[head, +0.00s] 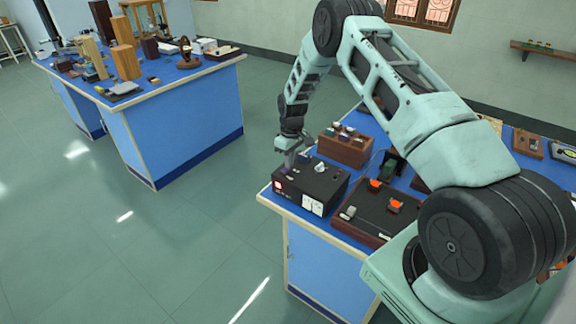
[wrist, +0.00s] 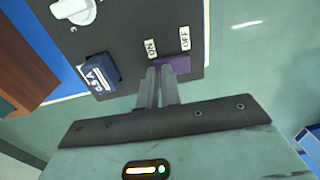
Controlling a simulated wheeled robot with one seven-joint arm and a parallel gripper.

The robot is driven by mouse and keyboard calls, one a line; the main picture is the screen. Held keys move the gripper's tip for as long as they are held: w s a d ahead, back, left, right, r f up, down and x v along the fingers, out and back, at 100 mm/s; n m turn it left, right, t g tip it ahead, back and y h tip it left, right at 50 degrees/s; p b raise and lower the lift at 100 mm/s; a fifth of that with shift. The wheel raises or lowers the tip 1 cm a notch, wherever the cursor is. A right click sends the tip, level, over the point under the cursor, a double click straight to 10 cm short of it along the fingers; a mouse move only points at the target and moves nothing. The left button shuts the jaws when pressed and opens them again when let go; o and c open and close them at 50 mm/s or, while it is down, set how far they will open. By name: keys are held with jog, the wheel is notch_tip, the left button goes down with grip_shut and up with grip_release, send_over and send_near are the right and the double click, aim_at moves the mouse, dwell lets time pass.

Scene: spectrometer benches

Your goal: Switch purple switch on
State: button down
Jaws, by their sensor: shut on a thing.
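The purple switch (wrist: 181,65) is on the dark top panel of a control box, by the ON and OFF labels, in the wrist view. My gripper (wrist: 161,72) is at the switch with its two fingers close together, shut on it. The fingers hide part of the switch, so its exact tilt cannot be told. In the head view, my gripper (head: 287,165) points down at the left end of the black box (head: 335,187), on the near bench. The switch is too small to make out clearly there.
The box also carries a white knob (wrist: 75,10) and a blue block marked with white letters (wrist: 99,75). A wooden block with several pieces (head: 345,150) stands behind it. A dark tray with orange-topped parts (head: 370,222) lies to its right. Open floor is on the left.

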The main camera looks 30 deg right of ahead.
jog(key=shift+s+f, duration=0.25)
jog(key=shift+f, duration=0.3)
jog(key=shift+s+a+r, duration=0.1)
jog(key=shift+s+a, duration=0.1)
jog(key=shift+a, duration=0.65)
jog(key=shift+r, duration=0.15)
jog(key=r, duration=0.1)
jog(key=d+r, duration=0.1)
jog(key=r, duration=0.1)
jog(key=w+d+r+p, duration=0.1)
jog(key=r, duration=0.1)
jog(key=shift+r, duration=0.25)
notch_tip(320, 180, up, 9)
jog(key=d+b, duration=0.1)
jog(key=b, duration=0.1)
jog(key=shift+w+b, duration=0.2)
jog(key=shift+b, duration=0.2)
